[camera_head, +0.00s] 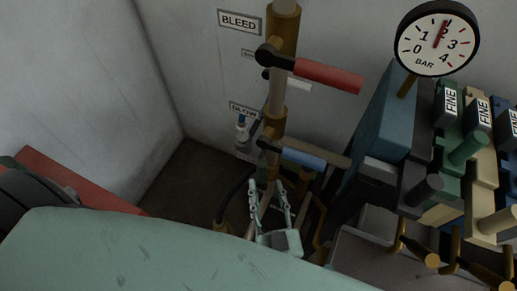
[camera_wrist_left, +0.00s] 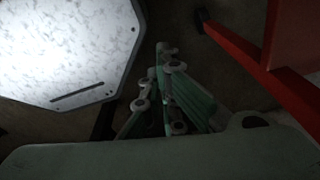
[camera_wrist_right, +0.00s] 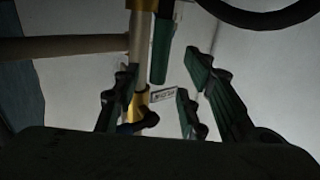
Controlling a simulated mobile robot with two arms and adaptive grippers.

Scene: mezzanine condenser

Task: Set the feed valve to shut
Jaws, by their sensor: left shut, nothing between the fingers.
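In the head view a vertical pipe (camera_head: 276,95) carries a red-handled lever valve (camera_head: 328,76) above a blue-handled lever valve (camera_head: 304,158). Both levers point right and slope slightly down. No feed label is readable, so I cannot tell which valve is the feed valve. My right gripper (camera_head: 267,187) is open and points up, just below the blue lever. In the right wrist view my right gripper (camera_wrist_right: 160,85) has its fingers apart, with the pipe (camera_wrist_right: 141,40) showing beyond them. My left gripper (camera_wrist_left: 166,52) is shut and empty in the left wrist view.
Signs reading BLEED (camera_head: 239,21) and a partly hidden BLOW (camera_head: 243,109) are on the wall. A pressure gauge (camera_head: 437,38) reads a little above 2 bar. Blocks marked FINE (camera_head: 450,105) crowd the right. A red frame (camera_wrist_left: 270,65) is beside my left gripper.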

